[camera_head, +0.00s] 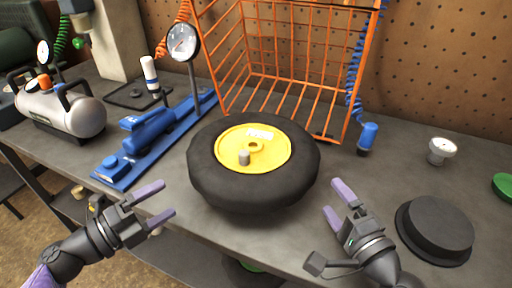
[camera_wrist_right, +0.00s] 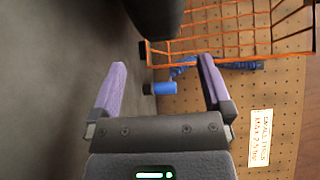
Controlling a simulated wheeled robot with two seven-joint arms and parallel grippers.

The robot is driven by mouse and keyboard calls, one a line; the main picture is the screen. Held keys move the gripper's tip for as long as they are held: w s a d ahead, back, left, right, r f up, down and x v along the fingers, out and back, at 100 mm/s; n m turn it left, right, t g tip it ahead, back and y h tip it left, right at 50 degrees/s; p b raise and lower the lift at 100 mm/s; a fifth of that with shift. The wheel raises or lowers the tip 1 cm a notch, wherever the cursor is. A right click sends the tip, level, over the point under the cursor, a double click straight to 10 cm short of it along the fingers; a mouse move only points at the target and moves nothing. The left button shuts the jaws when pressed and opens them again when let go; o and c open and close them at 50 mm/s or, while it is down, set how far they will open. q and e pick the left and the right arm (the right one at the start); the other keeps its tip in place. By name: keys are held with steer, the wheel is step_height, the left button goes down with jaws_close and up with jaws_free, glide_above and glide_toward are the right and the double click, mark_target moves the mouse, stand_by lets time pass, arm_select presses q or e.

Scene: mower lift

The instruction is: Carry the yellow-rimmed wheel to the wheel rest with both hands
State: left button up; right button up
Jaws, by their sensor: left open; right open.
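The yellow-rimmed wheel (camera_head: 207,176) lies flat on the grey workbench, with its black tyre and yellow hub facing up. Part of a dark round shape, likely its tyre (camera_wrist_right: 155,15), shows at the top of the right wrist view. My left gripper (camera_head: 168,202) is open and empty, left of the wheel and apart from it. My right gripper (camera_head: 335,199) is open and empty, just right of the wheel; its purple fingers also show in the right wrist view (camera_wrist_right: 160,85). A round black stepped disc (camera_head: 436,226), possibly the wheel rest, sits at the right.
An orange wire basket (camera_head: 285,95) stands behind the wheel. A blue tool with a gauge (camera_head: 150,140) lies to the left, and a silver compressor (camera_head: 65,112) is further left.

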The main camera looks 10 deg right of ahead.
mark_target(194, 182)
arm_select(q)
steer(key=x, duration=1)
arm_select(e)
steer(key=x, duration=1)
arm_select(q)
jaws_close()
arm_select(e)
steer(key=shift+s, duration=0.1)
jaws_close()
